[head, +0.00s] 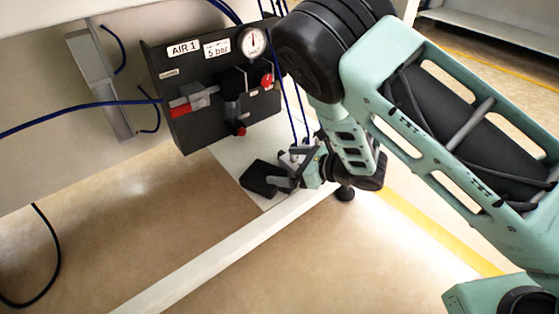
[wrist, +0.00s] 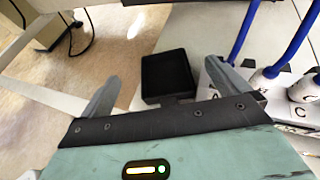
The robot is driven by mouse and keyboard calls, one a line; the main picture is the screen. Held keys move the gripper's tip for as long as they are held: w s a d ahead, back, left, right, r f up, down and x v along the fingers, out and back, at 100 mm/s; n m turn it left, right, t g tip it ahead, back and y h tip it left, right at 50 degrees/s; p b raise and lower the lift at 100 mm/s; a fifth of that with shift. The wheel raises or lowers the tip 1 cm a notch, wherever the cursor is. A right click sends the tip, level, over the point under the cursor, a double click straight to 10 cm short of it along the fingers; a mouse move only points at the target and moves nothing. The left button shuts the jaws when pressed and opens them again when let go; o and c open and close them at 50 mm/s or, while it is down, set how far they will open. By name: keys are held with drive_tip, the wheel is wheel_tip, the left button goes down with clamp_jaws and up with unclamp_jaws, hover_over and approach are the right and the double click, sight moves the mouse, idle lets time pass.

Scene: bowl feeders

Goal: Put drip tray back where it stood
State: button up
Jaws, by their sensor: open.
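The drip tray (head: 264,179) is a small black square tray. In the head view it lies on a white board under the air panel, near the board's front corner. In the wrist view the drip tray (wrist: 166,75) shows ahead of my gripper, with a short dark tab on its near side. My gripper (head: 290,170) is right beside the tray at its right. In the wrist view its two grey fingers (wrist: 164,84) are spread wide, one on each side of the tab. I see no finger touching the tray. The tab is partly hidden by my gripper's body.
The black panel (head: 215,85) marked AIR 1 hangs above with a gauge, valves and blue hoses. The white board (head: 238,158) lies below it, beside a white beam (head: 235,250). White lettered fittings with blue hoses (wrist: 265,80) stand close to the right finger.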

drive_tip(key=p+v, duration=0.4)
drive_tip(key=v, duration=0.5)
wheel_tip(320, 180, up, 8)
drive_tip(key=a+m+h, duration=0.2)
drive_tip(key=m+h, duration=0.5)
drive_tip(key=m, duration=1.4)
drive_tip(key=s+d+r+m+g+h, duration=0.1)
drive_tip(key=s+r+m+g, duration=0.2)
drive_tip(key=s+r+m, duration=0.3)
drive_tip(key=s+d+r+m+g+h, duration=0.1)
drive_tip(key=s+r+m+g, duration=0.3)
drive_tip(key=s+m, duration=0.8)
drive_tip(key=s+r+h, duration=0.1)
drive_tip(key=s+r, duration=0.1)
drive_tip(key=s, duration=0.4)
drive_tip(key=shift+s+d+m+h, duration=0.15)
drive_tip(key=shift+d+m+h, duration=0.1)
drive_tip(key=shift+m+h, duration=0.05)
wheel_tip(320, 180, up, 47)
drive_tip(key=p, duration=4.7)
drive_tip(key=shift+r, duration=0.15)
